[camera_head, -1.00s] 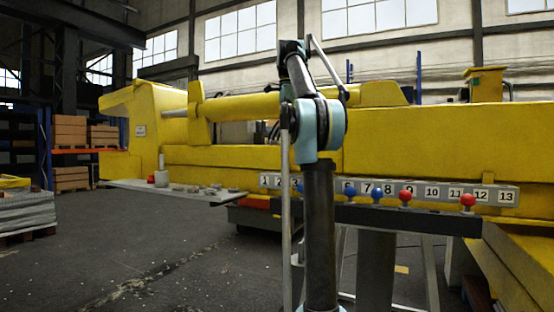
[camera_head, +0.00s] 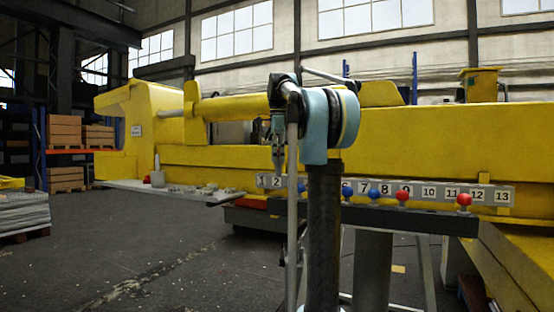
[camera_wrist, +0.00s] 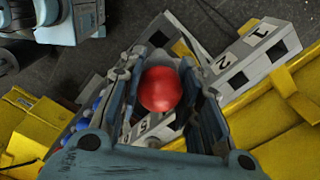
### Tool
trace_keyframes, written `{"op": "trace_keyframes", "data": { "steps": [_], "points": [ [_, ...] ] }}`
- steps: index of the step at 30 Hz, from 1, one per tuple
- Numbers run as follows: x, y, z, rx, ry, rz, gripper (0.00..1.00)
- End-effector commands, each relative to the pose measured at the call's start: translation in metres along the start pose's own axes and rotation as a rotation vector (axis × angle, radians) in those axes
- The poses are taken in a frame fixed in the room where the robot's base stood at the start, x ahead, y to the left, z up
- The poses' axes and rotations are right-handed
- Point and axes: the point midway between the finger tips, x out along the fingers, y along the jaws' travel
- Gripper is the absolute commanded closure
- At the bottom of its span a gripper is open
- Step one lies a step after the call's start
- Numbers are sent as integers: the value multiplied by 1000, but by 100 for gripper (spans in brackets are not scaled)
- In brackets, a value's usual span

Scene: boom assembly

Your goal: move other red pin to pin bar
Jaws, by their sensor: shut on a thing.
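A red ball-headed pin (camera_wrist: 160,88) sits between the fingers of my gripper (camera_wrist: 165,66), which is shut on it. In the head view my gripper (camera_head: 279,150) hangs in front of the low-number end of the numbered bar (camera_head: 415,190); the held pin cannot be made out there. In the head view, a red pin (camera_head: 402,195) stands near number 9 and another red pin (camera_head: 464,199) near 11 to 12.
Blue pins (camera_head: 347,188) (camera_head: 373,192) stand near 6 to 8, and another (camera_head: 303,187) shows beside my arm. A dark beam (camera_head: 420,218) runs below the numbers. A grey shelf (camera_head: 130,187) with small parts lies left. The yellow boom (camera_head: 420,140) fills the back.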

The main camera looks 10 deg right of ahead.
Motion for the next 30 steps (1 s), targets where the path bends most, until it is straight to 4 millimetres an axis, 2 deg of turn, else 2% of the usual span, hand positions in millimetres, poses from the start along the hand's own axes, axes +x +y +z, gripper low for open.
{"op": "trace_keyframes", "data": {
  "steps": [30],
  "points": [
    [59,0,0,3,0,0,99]
  ]
}}
